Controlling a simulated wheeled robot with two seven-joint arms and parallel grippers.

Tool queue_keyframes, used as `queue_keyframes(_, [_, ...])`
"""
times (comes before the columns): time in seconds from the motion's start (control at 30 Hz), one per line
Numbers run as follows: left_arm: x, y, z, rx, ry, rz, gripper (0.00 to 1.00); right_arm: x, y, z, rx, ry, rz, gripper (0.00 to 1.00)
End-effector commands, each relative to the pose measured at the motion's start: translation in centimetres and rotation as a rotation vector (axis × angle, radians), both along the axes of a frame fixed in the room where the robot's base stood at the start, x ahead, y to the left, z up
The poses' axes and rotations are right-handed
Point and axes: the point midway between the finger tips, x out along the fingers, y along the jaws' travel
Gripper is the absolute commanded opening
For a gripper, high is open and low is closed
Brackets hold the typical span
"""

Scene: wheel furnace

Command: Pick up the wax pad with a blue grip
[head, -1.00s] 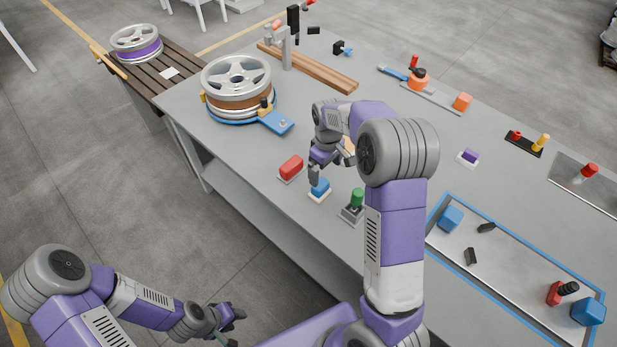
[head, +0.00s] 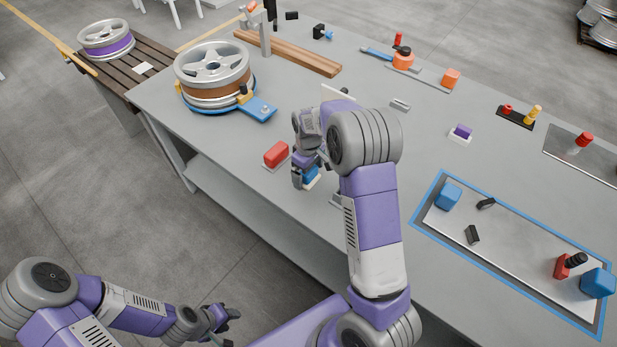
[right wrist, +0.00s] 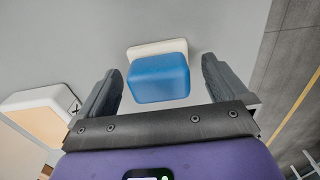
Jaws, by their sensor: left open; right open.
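The wax pad has a blue block grip (right wrist: 158,80) on a white base (right wrist: 158,48). In the right wrist view it lies just ahead of my right gripper (right wrist: 161,68), roughly between its two open fingers, with gaps on both sides. In the head view the blue grip (head: 312,174) is partly hidden by my right gripper (head: 303,180), which is lowered beside it near the table's front edge. My right gripper is open and empty. My left gripper (head: 227,314) is open and empty, low and clear of the table.
A red-gripped pad (head: 276,153) sits close left of the blue one. A wheel (head: 213,70) on a blue fixture stands further back left. A blue-edged tray (head: 520,240) with several items lies to the right. A purple-gripped pad (head: 462,131) stands beyond my right arm.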

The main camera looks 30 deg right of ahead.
Motion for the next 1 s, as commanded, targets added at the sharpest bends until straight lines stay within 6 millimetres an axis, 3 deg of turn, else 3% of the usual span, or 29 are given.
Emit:
queue_keyframes(0.07, [0.0, 0.0, -0.3, 0.000, 0.000, 0.000, 0.43, 0.0, 0.0, -0.9, 0.000, 0.001, -0.001, 1.00])
queue_keyframes(0.27, [0.0, 0.0, -0.2, 0.000, 0.000, 0.000, 0.43, 0.0, 0.0, -0.9, 0.000, 0.000, -0.001, 1.00])
queue_keyframes(0.67, [0.0, 0.0, -0.2, 0.000, 0.000, 0.000, 0.43, 0.0, 0.0, -0.8, -0.001, -0.001, 0.000, 0.43])
queue_keyframes(0.87, [0.0, 0.0, -0.2, 0.000, 0.000, 0.000, 0.43, 0.0, 0.0, -0.7, -0.001, -0.001, 0.000, 0.43])
queue_keyframes(1.0, [0.0, 0.0, 0.2, 0.000, 0.000, 0.000, 0.43, 0.1, 0.0, 0.6, 0.000, -0.005, 0.000, 0.43])
